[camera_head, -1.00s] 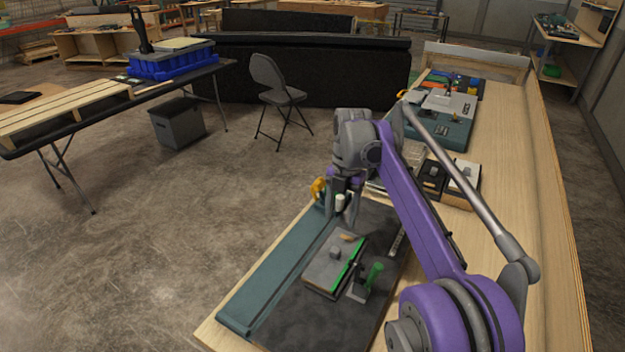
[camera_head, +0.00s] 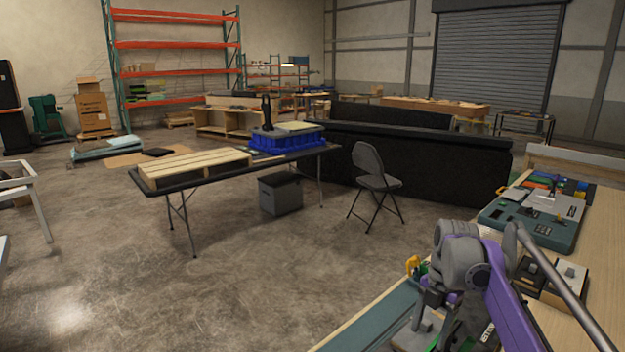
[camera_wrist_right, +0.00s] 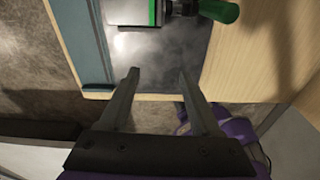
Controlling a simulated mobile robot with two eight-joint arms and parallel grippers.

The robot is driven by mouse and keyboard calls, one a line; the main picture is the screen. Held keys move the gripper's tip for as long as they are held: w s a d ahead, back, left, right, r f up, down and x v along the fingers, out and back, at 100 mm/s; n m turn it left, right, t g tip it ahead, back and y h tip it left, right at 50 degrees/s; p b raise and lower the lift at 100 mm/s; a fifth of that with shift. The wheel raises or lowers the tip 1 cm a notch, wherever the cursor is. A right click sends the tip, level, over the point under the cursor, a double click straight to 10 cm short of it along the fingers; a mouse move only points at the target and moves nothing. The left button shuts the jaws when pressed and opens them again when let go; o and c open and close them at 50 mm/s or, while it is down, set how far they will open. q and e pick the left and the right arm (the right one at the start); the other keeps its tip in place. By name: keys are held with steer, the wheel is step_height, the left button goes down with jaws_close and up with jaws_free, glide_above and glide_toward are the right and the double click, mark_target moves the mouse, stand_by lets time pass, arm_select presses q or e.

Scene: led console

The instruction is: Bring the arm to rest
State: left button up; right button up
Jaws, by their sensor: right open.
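My right arm, purple and grey, reaches over the wooden workbench (camera_head: 560,312) at the lower right of the head view. The right gripper (camera_head: 434,322) points down there, its tips near the bottom edge. In the right wrist view the right gripper (camera_wrist_right: 158,74) is open, with nothing between its two fingers. Beyond the tips lies a bare dark mat (camera_wrist_right: 150,62). A grey box with a green strip (camera_wrist_right: 132,12) and a green handle (camera_wrist_right: 219,10) show at the top edge, apart from the fingers. My left gripper is not in view.
A teal strip (camera_wrist_right: 86,42) borders the mat. A teal case (camera_head: 535,222) and small dark boxes (camera_head: 537,272) stand farther along the bench. A folding chair (camera_head: 375,180) and a black table with a pallet (camera_head: 195,165) stand across open floor.

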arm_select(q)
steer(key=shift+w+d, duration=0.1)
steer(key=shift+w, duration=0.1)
arm_select(e)
steer(key=s+a+f+m+t, duration=0.2)
steer(key=s+f+m, duration=0.2)
steer(key=s+m, duration=0.4)
steer(key=s+a+f+m+t, duration=0.2)
steer(key=s+f+m, duration=0.3)
steer(key=s+m, duration=0.4)
steer(key=s+a+f+m+t+h, duration=0.1)
steer(key=s+a+f+m+t, duration=0.1)
steer(key=s+m, duration=0.6)
step_height(320, 180, down, 3)
steer(key=shift+s+a+r+m, duration=0.15)
steer(key=shift+a+m, duration=0.15)
steer(key=shift+a, duration=0.4)
